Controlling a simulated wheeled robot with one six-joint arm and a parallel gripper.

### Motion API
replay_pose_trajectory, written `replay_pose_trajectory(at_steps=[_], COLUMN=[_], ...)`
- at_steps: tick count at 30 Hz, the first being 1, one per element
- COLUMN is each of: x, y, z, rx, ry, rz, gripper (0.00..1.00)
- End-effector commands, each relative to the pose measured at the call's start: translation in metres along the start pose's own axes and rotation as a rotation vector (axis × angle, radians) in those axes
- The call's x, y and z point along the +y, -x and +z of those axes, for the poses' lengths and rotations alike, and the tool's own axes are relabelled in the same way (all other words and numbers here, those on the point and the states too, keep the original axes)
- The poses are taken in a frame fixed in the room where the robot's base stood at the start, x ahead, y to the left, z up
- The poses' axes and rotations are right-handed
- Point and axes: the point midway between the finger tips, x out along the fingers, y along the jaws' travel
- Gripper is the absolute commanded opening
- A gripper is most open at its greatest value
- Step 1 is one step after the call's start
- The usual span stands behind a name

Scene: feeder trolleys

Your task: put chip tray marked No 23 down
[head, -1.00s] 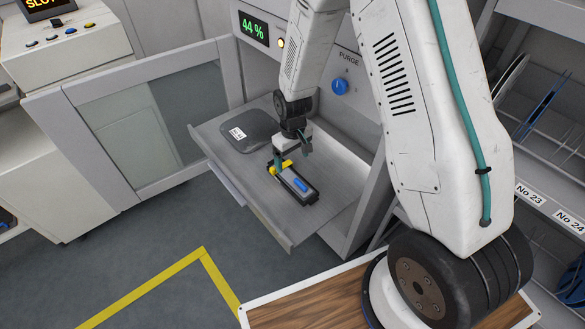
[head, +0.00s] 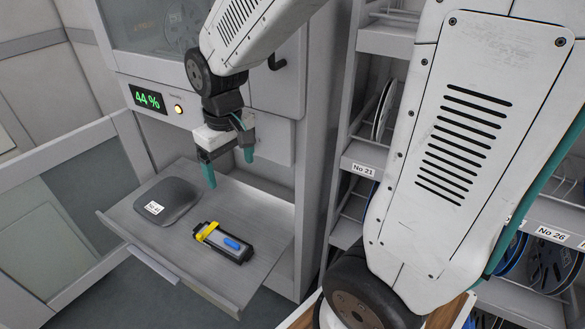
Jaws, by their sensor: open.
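A dark chip tray (head: 224,243) with a yellow clip and a blue piece on it lies flat on the grey pull-out shelf (head: 190,267) of the cabinet. No number can be read on it. My gripper (head: 228,172), with teal fingertips, is open and empty above and behind the tray, clear of it. The shelf bears the tray's weight.
A grey rounded pad (head: 167,201) with a white label lies on the shelf's left side. An open cabinet door (head: 60,205) stands at left. A rack with labelled reels (head: 385,110) stands at right.

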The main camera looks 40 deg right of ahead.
Motion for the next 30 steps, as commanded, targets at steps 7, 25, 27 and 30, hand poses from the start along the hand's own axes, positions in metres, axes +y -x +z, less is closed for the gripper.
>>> replay_pose_trajectory(at_steps=[7, 25, 27, 30], x=[-0.005, -0.014, -0.014, -0.014], y=[0.069, 0.099, 0.099, 0.099], z=[0.087, 0.176, 0.176, 0.175], rx=[0.038, 0.054, 0.054, 0.055], ry=[-0.076, -0.151, -0.151, -0.15], rz=[0.006, 0.008, 0.008, 0.008], gripper=[0.85, 0.85, 0.85, 0.85])
